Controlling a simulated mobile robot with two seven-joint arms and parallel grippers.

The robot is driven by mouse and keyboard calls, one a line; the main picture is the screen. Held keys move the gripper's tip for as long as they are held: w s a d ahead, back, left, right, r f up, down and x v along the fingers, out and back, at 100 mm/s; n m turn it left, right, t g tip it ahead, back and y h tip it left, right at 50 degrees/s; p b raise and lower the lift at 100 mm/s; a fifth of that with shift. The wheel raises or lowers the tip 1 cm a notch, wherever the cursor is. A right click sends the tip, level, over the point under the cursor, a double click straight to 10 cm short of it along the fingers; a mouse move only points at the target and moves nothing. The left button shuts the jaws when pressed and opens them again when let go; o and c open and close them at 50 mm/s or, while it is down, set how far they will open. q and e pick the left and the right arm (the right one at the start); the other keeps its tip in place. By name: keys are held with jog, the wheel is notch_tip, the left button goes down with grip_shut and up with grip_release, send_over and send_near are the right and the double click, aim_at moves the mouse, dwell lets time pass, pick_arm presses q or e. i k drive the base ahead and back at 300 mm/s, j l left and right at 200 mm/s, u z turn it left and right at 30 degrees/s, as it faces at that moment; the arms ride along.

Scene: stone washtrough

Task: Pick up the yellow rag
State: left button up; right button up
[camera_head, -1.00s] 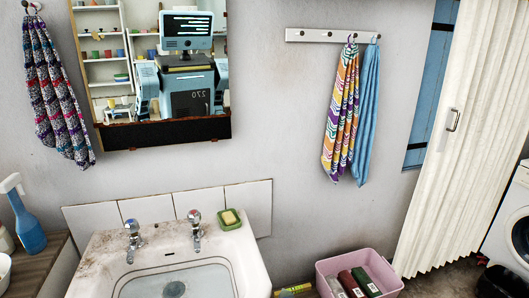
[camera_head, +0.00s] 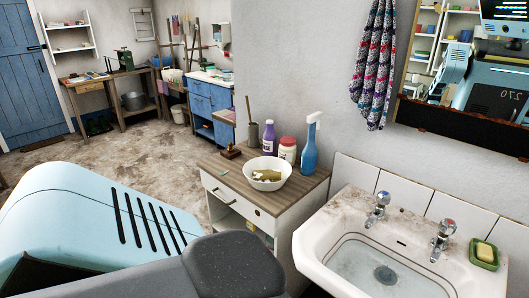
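I cannot make out a clear yellow rag. A crumpled olive-yellow thing (camera_head: 267,175) lies in a white bowl (camera_head: 269,186) on the wooden top of a white cabinet; I cannot tell whether it is cloth. Part of my own arm fills the lower left of the view, in front of the cabinet's lower part. Neither of my grippers shows.
The sink (camera_head: 335,230) is right of the cabinet (camera_head: 290,220). Open floor (camera_head: 120,150) lies left, with a workbench (camera_head: 105,80) beyond.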

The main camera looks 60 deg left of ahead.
aim_at(268, 176)
jog(key=u, duration=1.8)
